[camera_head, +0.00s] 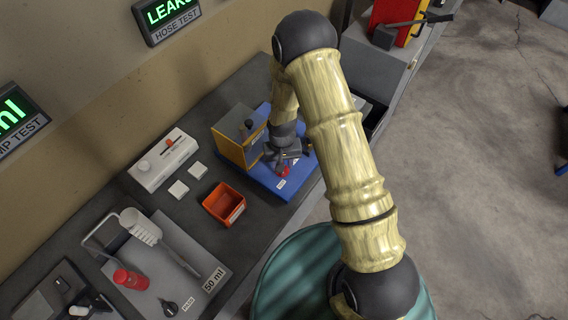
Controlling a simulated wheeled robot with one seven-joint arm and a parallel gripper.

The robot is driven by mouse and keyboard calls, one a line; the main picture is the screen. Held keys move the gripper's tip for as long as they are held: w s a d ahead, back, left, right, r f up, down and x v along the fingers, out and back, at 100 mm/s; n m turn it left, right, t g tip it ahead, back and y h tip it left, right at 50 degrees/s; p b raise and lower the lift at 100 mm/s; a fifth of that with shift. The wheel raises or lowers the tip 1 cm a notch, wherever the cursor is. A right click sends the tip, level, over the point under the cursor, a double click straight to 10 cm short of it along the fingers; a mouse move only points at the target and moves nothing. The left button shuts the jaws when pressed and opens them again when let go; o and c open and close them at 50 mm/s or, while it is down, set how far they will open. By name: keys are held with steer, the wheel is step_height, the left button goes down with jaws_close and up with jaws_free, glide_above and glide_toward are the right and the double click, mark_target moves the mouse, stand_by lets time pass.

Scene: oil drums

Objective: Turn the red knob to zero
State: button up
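A small red knob (284,171) sits on a blue base plate (263,177) on the bench, near the plate's front edge. My gripper (281,160) points down over the blue plate, right at the red knob. The gripper and wrist hide part of the knob. I cannot tell whether the fingers touch the knob or how far apart they are. The knob's marks and pointer are too small to read. A white label (281,184) lies on the plate just in front of the knob.
A yellow-sided box (239,138) stands on the plate, left of my gripper. A teal drum (297,278) stands before the bench.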

steer(key=shift+f, duration=0.9)
jaws_close()
steer(key=shift+d, duration=0.25)
steer(key=shift+w+a, duration=0.1)
steer(key=shift+a, duration=0.05)
